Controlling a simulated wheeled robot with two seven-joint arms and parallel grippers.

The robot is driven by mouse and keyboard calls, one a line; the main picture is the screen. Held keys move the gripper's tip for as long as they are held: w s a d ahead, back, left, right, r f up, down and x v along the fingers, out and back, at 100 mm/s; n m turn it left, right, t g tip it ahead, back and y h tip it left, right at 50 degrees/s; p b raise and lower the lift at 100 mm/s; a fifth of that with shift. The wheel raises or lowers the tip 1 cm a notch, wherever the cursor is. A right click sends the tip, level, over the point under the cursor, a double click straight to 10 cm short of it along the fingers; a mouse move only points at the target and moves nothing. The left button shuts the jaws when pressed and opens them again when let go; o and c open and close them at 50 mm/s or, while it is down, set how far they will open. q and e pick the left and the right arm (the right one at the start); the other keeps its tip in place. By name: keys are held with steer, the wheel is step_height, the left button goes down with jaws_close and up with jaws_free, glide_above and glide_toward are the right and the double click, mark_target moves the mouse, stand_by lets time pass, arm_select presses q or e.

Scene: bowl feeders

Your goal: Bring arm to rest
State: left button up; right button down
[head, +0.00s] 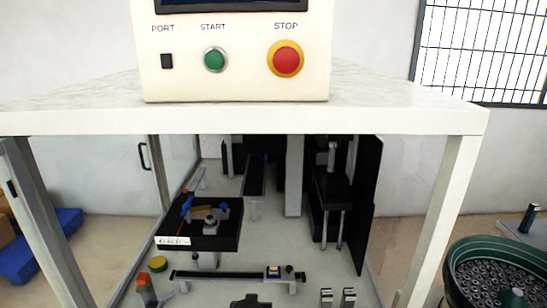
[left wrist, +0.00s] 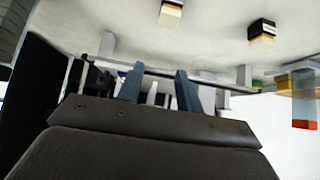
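My left gripper (left wrist: 158,82) shows in the left wrist view, its two blue-grey fingers standing apart with a gap between them. Nothing is clearly held; a pale part and a long bar show behind the fingers, and I cannot tell how far off they are. In the head view I cannot make out either arm for sure. A dark shape at the bottom edge there is cut off and unclear. My right gripper is not in view.
A cream control box (head: 236,60) with green START (head: 215,59) and red STOP (head: 285,58) buttons stands on a white tabletop (head: 80,122). Below are a black tray unit (head: 233,233) and a rail (head: 225,275). A green bowl feeder (head: 455,290) stands at the right.

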arm_select(q)
steer(key=s+a+f+m+g, duration=0.15)
steer(key=s+a, duration=0.35)
steer(key=s, duration=0.6)
steer(key=s+a+f+g, duration=0.2)
steer(key=s+a, duration=0.3)
steer(key=s, duration=0.5)
steer(key=s+a+f+g, duration=0.2)
steer(key=s+a, duration=0.4)
steer(key=s, duration=0.5)
steer(key=s+d+f+x, duration=0.1)
steer(key=s+x, duration=0.1)
steer(key=x, duration=0.8)
steer(key=s+d+x, duration=0.1)
steer(key=s+x, duration=0.1)
steer(key=x, duration=0.9)
steer(key=s+f+g, duration=0.1)
steer(key=s+f, duration=0.2)
steer(key=f, duration=0.7)
steer(key=s+d+f, duration=0.1)
steer(key=s+f, duration=0.2)
steer(key=f, duration=0.8)
steer(key=shift+s+g, duration=0.2)
steer(key=shift+g, duration=0.15)
